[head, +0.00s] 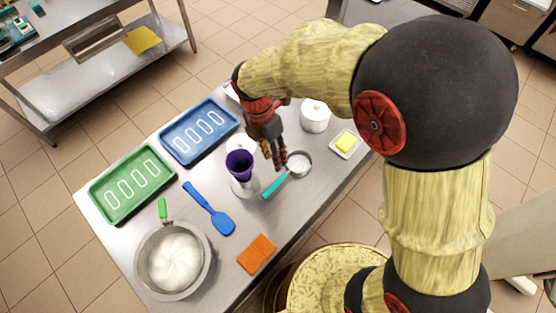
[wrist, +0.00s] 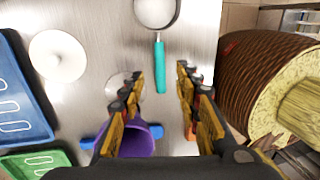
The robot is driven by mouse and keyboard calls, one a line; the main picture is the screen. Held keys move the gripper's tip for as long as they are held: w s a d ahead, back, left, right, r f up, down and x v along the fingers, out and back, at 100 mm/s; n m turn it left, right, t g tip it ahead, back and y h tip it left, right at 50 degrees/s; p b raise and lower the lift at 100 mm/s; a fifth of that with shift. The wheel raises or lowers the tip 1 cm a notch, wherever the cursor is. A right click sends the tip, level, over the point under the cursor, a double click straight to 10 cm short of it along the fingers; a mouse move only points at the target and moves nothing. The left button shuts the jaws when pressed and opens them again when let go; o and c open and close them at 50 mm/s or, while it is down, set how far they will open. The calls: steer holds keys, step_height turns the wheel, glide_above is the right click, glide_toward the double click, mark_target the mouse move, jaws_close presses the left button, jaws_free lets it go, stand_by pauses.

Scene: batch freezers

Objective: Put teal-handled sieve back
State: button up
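The teal-handled sieve lies on the steel table; its teal handle (head: 274,188) and round pale bowl (head: 299,163) show in the head view. In the wrist view the bowl (wrist: 155,10) is at the top edge, partly cut off, and the handle (wrist: 160,68) points down the picture. My gripper (head: 277,158) is over the table beside the sieve in the head view. In the wrist view my gripper (wrist: 160,78) is open and empty, with the handle's end appearing between its fingertips. The handle seems to lie below the fingers; the exact gap cannot be told.
A purple cup (head: 239,164) stands close left of the sieve. Around are a white pot (head: 315,116), a butter dish (head: 345,144), a blue tray (head: 198,133), a green tray (head: 132,184), a blue spatula (head: 208,209), an orange block (head: 257,254) and a large bowl (head: 139,266).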

steer(key=s+d+r+m+t+y, duration=0.2)
steer(key=d+r+m+t, duration=0.1)
steer(key=d+r+m, duration=0.9)
steer(key=s+d+r+m+t, duration=0.4)
steer(key=s+d+r+m, duration=0.3)
steer(key=m, duration=0.8)
steer(key=s+r, duration=0.1)
steer(key=s, duration=0.2)
step_height(320, 180, down, 4)
steer(key=b, duration=0.4)
steer(key=shift+f+b, duration=0.2)
steer(key=shift+b, duration=0.1)
